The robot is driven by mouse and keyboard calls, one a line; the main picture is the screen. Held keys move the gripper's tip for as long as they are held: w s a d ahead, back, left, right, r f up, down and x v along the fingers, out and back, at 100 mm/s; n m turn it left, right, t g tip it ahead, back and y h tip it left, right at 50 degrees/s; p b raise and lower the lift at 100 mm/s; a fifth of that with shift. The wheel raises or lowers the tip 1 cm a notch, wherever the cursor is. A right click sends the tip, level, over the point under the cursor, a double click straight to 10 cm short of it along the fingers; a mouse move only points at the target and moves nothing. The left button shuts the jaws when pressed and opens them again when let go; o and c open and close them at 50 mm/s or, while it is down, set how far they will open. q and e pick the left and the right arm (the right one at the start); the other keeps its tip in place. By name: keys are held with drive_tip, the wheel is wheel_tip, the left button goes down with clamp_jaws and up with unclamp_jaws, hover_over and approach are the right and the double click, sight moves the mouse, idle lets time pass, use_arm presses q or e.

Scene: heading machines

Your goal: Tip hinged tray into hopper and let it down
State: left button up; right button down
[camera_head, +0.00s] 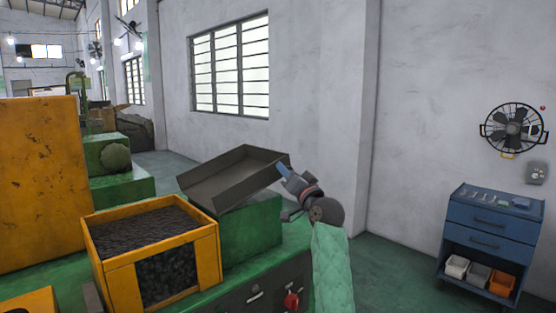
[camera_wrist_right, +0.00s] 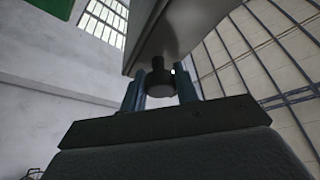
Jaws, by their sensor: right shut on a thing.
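The grey hinged tray (camera_head: 228,182) is tilted above a green machine block (camera_head: 248,229), its right end raised and its left end lower, beside the hopper. It looks empty. The yellow-framed hopper (camera_head: 208,243) at the lower left holds many small dark pieces. My right gripper (camera_head: 283,170) is at the tray's raised right end. In the right wrist view the blue fingers of my right gripper (camera_wrist_right: 160,88) are shut on a dark round knob (camera_wrist_right: 158,65) under the grey tray (camera_wrist_right: 185,30). My left gripper is not in view.
A large yellow panel (camera_head: 40,180) stands left of the hopper. A red knob (camera_head: 291,300) is on the green machine's front. A blue drawer cart (camera_head: 490,240) with small bins stands far right. Open floor (camera_head: 395,275) lies between.

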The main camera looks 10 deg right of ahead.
wheel_tip(320, 180, down, 6)
drive_tip(key=d+m+h, duration=0.1)
drive_tip(key=m, duration=0.3)
drive_tip(key=shift+w+h, duration=0.4)
drive_tip(key=shift+w, duration=0.05)
drive_tip(key=c, duration=1.1)
unclamp_jaws()
drive_tip(key=shift+d+f, duration=0.1)
use_arm(q)
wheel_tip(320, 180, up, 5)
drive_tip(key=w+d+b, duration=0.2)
drive_tip(key=b, duration=0.1)
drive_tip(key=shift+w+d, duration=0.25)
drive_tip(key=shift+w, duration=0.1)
use_arm(e)
drive_tip(key=shift+o, duration=0.2)
drive_tip(key=v, duration=0.7)
drive_tip(key=shift+s+d, duration=0.15)
drive_tip(key=shift+s, duration=0.2)
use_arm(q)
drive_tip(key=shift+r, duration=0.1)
